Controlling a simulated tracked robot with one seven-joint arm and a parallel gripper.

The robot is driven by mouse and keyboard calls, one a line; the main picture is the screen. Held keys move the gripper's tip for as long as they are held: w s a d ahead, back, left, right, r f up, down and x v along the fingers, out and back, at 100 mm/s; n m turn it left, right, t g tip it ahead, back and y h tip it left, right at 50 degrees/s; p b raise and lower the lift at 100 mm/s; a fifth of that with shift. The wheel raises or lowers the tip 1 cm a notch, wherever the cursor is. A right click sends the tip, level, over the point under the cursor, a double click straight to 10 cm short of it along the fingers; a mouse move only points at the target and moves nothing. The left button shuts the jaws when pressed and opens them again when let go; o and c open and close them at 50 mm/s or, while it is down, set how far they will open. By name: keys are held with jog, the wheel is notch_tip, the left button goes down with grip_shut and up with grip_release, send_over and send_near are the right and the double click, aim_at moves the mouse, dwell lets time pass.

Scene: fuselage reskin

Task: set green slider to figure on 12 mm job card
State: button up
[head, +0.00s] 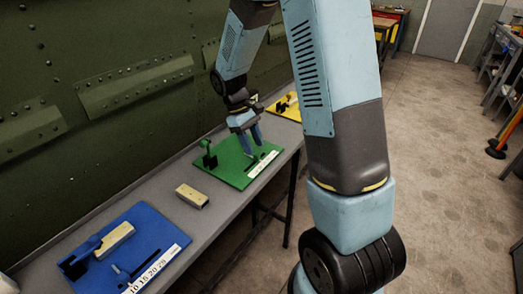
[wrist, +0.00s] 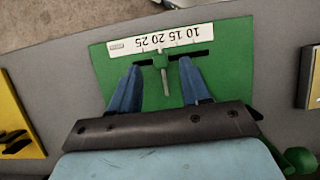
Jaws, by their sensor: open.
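The green board (head: 220,171) lies on the grey bench and also shows in the wrist view (wrist: 225,65). Its white scale (wrist: 160,40) reads 10, 15, 20, 25, upside down in the wrist view. My gripper (wrist: 160,66) is open over the board, with one blue finger on each side of the slider and a gap to both. In the head view my gripper (head: 249,143) hides most of the slider. I cannot make out any job card.
A blue board (head: 130,245) with its own scale lies at the near left, a beige block on it. Another beige block (head: 191,196) lies on the bench between the boards. A yellow board (head: 286,108) is farther along. The green riveted wall (head: 90,60) rises behind the bench.

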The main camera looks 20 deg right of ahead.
aim_at(257, 154)
jog(key=shift+x, duration=1.7)
jog(key=shift+c, duration=0.2)
grip_shut()
